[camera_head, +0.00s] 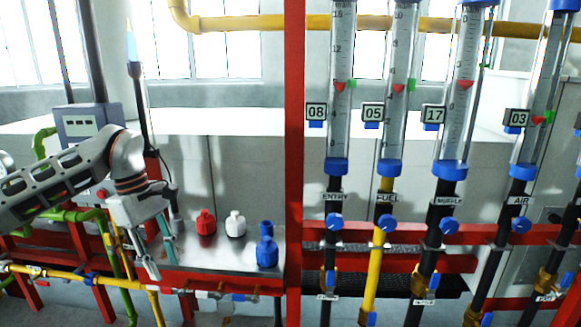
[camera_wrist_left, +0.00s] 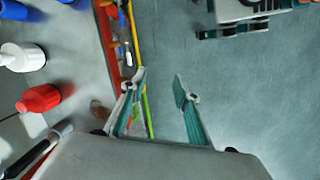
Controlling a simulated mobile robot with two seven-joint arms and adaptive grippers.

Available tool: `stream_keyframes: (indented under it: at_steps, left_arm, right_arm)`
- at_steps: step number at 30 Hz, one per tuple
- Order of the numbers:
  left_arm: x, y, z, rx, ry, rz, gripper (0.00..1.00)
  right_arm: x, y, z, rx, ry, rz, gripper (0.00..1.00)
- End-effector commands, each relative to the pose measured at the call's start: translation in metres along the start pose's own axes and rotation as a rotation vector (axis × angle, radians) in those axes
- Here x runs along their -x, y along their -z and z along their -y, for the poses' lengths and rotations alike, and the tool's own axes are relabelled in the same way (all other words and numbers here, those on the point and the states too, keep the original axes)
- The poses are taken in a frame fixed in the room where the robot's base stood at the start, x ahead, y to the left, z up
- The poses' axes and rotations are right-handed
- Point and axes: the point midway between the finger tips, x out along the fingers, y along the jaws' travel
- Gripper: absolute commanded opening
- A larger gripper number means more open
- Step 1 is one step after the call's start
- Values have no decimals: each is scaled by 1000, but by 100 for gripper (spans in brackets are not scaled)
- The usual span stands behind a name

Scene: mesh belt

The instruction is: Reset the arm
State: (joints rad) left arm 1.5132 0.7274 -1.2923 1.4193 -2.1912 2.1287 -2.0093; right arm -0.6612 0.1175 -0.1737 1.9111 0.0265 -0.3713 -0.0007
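My left arm comes in from the left in the head view, with its gripper (camera_head: 161,258) pointing down in front of the metal shelf and the pipes. The left wrist view shows the two fingers of this gripper (camera_wrist_left: 160,80) standing apart with nothing between them, over bare floor and beside the pipes.
A red bottle (camera_head: 206,223), a white bottle (camera_head: 235,224) and blue bottles (camera_head: 267,251) stand on the metal shelf (camera_head: 225,262), right of the gripper. A red post (camera_head: 294,150) separates them from several flow tubes (camera_head: 340,100). A yellow pipe (camera_head: 60,276) runs low at left.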

Motion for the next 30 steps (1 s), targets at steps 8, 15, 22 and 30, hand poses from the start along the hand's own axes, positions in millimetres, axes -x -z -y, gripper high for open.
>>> stream_keyframes:
  at_steps: [8, 15, 22, 30]
  left_arm:
    - [-105, -128, -13, 34, -19, 416, 31]
    - [-141, -246, -12, 258, -4, 892, 31]
    - [-130, -307, -19, 634, 80, 1358, 31]
    - [-126, -284, -38, 1250, 271, 1850, 31]
  right_arm:
    - [-3, 6, -6, 10, -5, -12, 0]
    - [-2, 5, -5, 10, -4, -8, 0]
    - [-2, 3, -4, 7, -3, -5, 0]
    - [-2, 4, -2, 1, -3, -6, 0]
